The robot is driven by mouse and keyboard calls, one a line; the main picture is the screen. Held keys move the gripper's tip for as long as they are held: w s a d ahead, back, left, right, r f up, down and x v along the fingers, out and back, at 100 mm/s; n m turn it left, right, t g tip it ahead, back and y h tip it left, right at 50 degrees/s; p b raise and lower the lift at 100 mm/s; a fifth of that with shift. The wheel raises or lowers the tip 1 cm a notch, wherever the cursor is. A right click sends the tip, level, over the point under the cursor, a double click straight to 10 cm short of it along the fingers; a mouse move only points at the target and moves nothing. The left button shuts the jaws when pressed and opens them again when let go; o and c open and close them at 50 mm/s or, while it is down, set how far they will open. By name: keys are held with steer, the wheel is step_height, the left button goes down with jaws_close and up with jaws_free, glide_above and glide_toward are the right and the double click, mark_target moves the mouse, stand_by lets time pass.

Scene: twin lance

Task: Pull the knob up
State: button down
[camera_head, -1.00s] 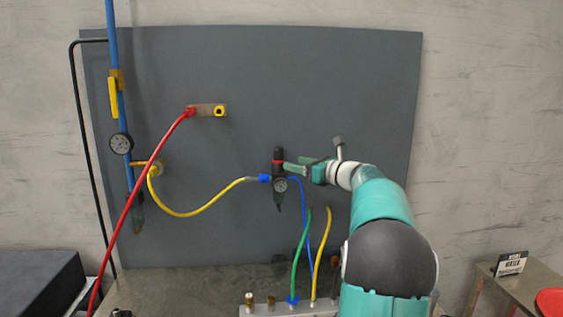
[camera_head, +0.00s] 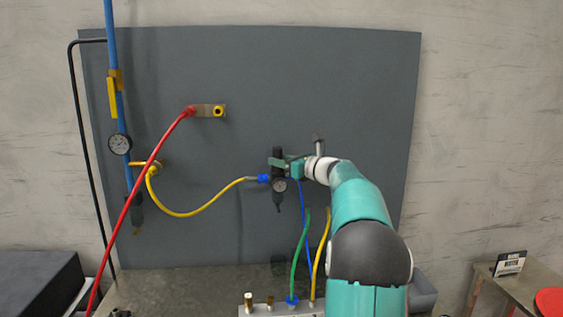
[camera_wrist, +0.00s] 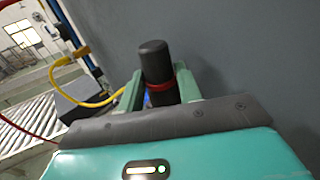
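The knob (camera_head: 277,151) is the black top of the air regulator on the grey panel. In the wrist view the knob (camera_wrist: 154,62) rises between my two green fingers, with a red ring (camera_wrist: 180,82) low on it. My gripper (camera_head: 285,162) reaches in from the right at ring height, and a finger hides the ring in the head view. In the wrist view my gripper (camera_wrist: 157,90) is open around the knob, with a small gap at the left finger. Contact on the right side is unclear. The regulator's gauge (camera_head: 280,185) sits below the fingers.
A yellow hose (camera_head: 202,211) joins the regulator from the left through a blue fitting (camera_head: 263,178). A blue tube (camera_head: 301,205) runs down beside it to the manifold (camera_head: 270,309). A red hose (camera_head: 142,190) crosses the left side. The panel above the knob is clear.

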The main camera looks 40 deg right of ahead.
steer(key=shift+r, duration=0.7)
steer(key=c, duration=0.9)
jaws_free()
steer(key=shift+c, duration=0.2)
steer(key=s+d, duration=0.2)
steer(key=s, duration=1.1)
steer(key=shift+s+d, duration=0.25)
